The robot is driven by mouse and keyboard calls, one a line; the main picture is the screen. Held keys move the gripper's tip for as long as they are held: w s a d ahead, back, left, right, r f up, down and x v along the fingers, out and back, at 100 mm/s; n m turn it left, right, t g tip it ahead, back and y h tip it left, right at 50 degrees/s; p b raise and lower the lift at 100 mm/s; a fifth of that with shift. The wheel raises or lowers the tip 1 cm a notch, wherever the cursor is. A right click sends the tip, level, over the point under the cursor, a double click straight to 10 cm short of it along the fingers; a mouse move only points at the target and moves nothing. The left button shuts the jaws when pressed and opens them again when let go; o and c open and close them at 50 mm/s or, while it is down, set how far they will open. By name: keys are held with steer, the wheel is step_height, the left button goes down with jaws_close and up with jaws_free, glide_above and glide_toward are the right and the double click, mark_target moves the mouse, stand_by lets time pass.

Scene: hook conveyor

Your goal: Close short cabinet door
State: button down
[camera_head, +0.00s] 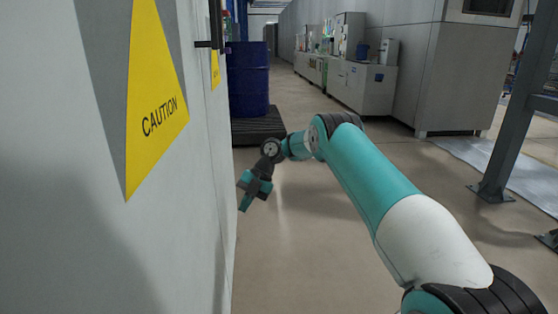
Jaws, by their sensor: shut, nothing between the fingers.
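A large grey cabinet side or door (80,230) with a yellow CAUTION triangle (150,118) fills the left of the view. I cannot tell from here whether this panel is the short cabinet door, or how far any door stands open. My gripper (243,202) is at the end of my outstretched arm, close to the right edge of the grey panel. It is shut and holds nothing. I cannot tell whether it touches the panel. A dark handle or latch (205,44) sticks out of the panel farther back.
A blue drum (248,80) stands on a dark pallet (258,127) beyond my gripper. Low cabinets with machines (358,88) line the back. A grey enclosure (455,75) and a steel post (507,130) stand at right. The floor (310,240) between is clear.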

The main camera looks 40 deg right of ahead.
step_height(320, 180, up, 20)
steer(key=p, duration=1.2)
steer(key=shift+p, duration=0.4)
steer(key=shift+a+f, duration=0.1)
steer(key=shift+f, duration=0.05)
